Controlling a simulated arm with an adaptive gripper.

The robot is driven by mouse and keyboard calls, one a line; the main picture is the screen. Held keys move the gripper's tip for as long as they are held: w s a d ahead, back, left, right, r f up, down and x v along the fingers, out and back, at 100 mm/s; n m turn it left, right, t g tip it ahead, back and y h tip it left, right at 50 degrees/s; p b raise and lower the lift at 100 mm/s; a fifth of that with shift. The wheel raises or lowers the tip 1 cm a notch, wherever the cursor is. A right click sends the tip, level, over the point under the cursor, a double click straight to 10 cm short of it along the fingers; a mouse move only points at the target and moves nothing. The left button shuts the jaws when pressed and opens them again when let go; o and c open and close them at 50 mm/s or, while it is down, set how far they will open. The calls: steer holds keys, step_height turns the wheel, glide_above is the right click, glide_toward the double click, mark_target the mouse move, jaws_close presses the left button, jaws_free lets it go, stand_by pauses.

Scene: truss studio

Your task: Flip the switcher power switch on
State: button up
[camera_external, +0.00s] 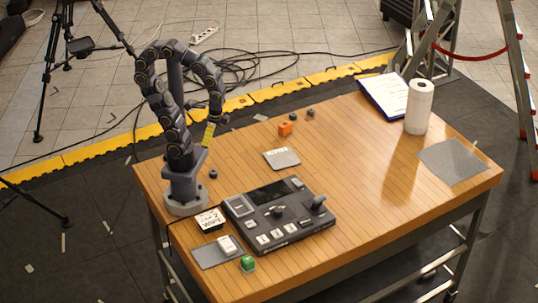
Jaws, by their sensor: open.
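The switcher (278,215) is a dark grey console with a black screen, pale keys and a lever at its right side. It lies on the wooden table, to the right of my arm's base. A small power switch cannot be made out on it at this size. My gripper (213,140) hangs at the end of the bent arm, above the table's back left part, behind the switcher and apart from it. It is open and small in view. A yellow piece shows by it; I cannot tell if it belongs to the gripper.
A grey plate (281,158) lies behind the switcher. A paper roll (418,107) stands back right. The table's middle right is clear.

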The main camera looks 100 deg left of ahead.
steer(key=shift+s, duration=0.45)
steer(key=shift+w, duration=0.1)
steer(key=c, duration=0.8)
steer(key=shift+w, duration=0.4)
steer(key=c, duration=0.6)
steer(key=w, duration=0.2)
steer(key=w+m, duration=0.1)
steer(key=w, duration=0.1)
steer(key=w+a+m, duration=0.1)
steer(key=w, duration=0.1)
steer(key=shift+w+f, duration=0.3)
steer(key=shift+f, duration=0.05)
jaws_close()
steer(key=w+a+f+m+t, duration=0.1)
steer(key=w+a+f+m, duration=0.2)
steer(key=w+a+f, duration=0.2)
steer(key=w+a+f+m+t+h, duration=0.1)
steer(key=w+a+f+m, duration=0.2)
steer(key=w+a, duration=0.6)
steer(key=w+f, duration=0.2)
steer(key=w, duration=0.2)
steer(key=shift+w+a+f+m+t, duration=0.3)
steer(key=shift+f+t, duration=0.05)
steer(key=shift+t, duration=0.05)
